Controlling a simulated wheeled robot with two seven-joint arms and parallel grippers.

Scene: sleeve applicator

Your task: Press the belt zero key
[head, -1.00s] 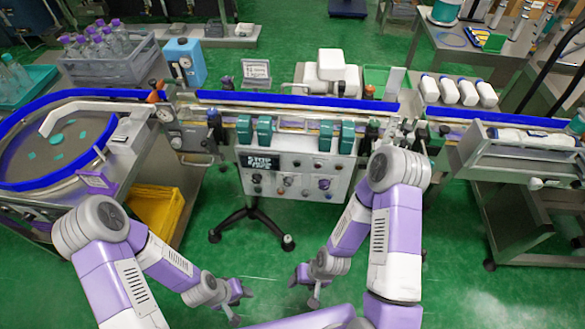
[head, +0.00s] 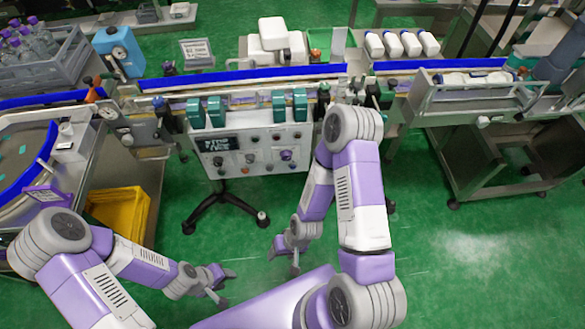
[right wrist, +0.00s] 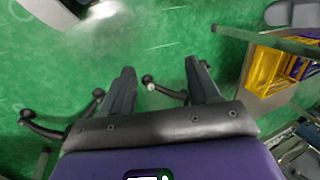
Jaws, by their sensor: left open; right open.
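A white control panel (head: 230,160) stands on a wheeled stand below the conveyor in the head view. It has a small dark display (head: 219,145) at its upper left and several keys and knobs on its face. The key labels are too small to read, so I cannot tell which is the belt zero key. My left gripper (head: 222,285) is open and empty, low over the floor, below and left of the panel. My right gripper (head: 283,257) is below the panel, apart from it.
The conveyor with blue rails (head: 240,76) runs above the panel. The panel's black stand legs (head: 225,208) spread on the green floor. A yellow bin (head: 120,213) is at left. White bottles (head: 400,43) stand at the back right. Open floor (head: 440,250) lies at the right.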

